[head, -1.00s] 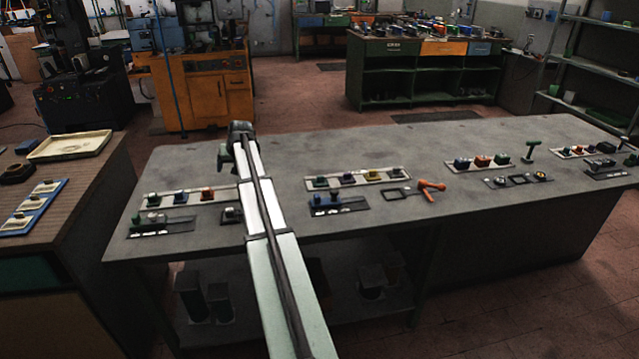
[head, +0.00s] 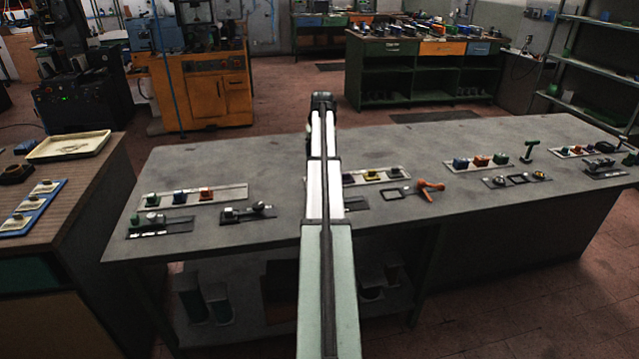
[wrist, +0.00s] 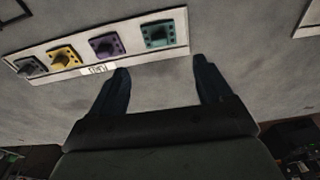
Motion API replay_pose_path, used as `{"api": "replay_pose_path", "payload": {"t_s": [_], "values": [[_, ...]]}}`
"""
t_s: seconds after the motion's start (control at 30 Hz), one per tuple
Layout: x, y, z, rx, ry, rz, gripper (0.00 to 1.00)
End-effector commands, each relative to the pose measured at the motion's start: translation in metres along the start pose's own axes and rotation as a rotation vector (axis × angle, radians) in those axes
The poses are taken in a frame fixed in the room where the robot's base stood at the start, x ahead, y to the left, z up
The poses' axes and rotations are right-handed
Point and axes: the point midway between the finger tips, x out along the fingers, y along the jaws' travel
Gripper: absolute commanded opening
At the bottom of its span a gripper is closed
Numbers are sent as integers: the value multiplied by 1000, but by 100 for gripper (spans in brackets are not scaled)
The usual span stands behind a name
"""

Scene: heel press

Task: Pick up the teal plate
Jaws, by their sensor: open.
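The teal plate (wrist: 158,34), with a knob on top, sits at the right end of a pale strip tray (wrist: 110,45) in the wrist view. A purple plate (wrist: 105,46), a yellow plate (wrist: 64,57) and a dark grey plate (wrist: 28,66) share the tray. My gripper (wrist: 161,66) is open and empty, its two dark fingers apart just below the teal plate in that picture. The plate is not between the fingers. In the head view my arm hides the teal plate; the tray's right part (head: 403,177) shows, and the fingers are not clear.
On the grey bench (head: 260,160), a second strip tray (head: 230,192) with several coloured pieces lies left of my arm. An orange handled tool (head: 428,190) lies to the right. Dark fixtures (head: 160,228) line the front. The bench behind the trays is mostly clear.

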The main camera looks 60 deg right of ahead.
Motion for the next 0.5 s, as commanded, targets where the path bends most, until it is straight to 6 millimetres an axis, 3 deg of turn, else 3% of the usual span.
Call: {"api": "replay_pose_path", "payload": {"t_s": [0.3, 0.5], "values": [[54, -1, 0, 0, -1, -1, 79], [67, -1, -1, 0, 2, -1, 79]]}}
